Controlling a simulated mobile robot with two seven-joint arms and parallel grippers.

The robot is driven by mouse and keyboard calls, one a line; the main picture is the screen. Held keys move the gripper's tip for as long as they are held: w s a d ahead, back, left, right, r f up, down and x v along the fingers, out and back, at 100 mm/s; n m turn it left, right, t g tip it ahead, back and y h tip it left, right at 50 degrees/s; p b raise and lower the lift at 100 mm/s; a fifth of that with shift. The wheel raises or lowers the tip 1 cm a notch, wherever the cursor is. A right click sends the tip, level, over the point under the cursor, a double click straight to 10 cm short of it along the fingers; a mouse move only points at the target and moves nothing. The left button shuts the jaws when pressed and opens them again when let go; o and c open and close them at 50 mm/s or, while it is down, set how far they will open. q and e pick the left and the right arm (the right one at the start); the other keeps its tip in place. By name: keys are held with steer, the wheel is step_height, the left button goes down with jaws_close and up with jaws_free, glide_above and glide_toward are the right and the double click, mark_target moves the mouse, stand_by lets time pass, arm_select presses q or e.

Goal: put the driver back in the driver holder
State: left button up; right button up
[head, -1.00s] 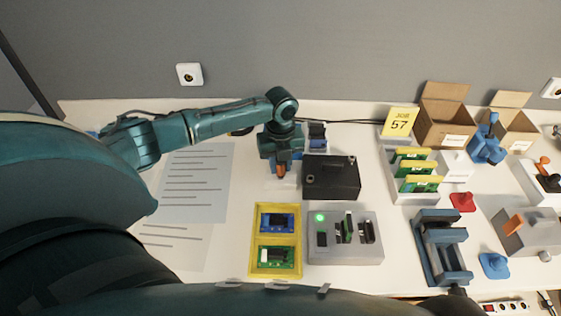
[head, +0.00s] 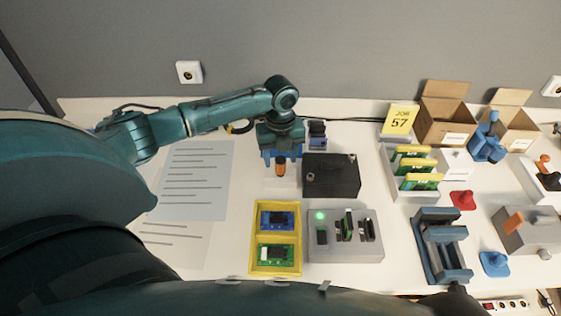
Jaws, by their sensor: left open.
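The driver (head: 281,168), with an orange handle, shows below my left gripper (head: 282,162), left of the black box. My left gripper is open, with one blue finger on each side of the orange handle. The gripper body hides whatever part of the driver is above. I cannot tell whether the driver stands in a holder, and I cannot make out the driver holder with certainty. A small dark blue and grey block (head: 317,132) stands just right of the gripper. My right gripper is not in view.
A black box (head: 331,176) stands close to the gripper's right. Nearer are a yellow tray (head: 276,237) with two boards and a grey fixture (head: 372,248) with a green light. Paper sheets (head: 196,178) lie left. Cartons (head: 441,117), a board rack and a blue vise (head: 440,245) fill the right.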

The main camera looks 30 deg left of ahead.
arm_select(q)
step_height(320, 180, up, 11)
steer(key=shift+f, duration=0.15)
steer(key=shift+s, duration=0.1)
stand_by(0.4)
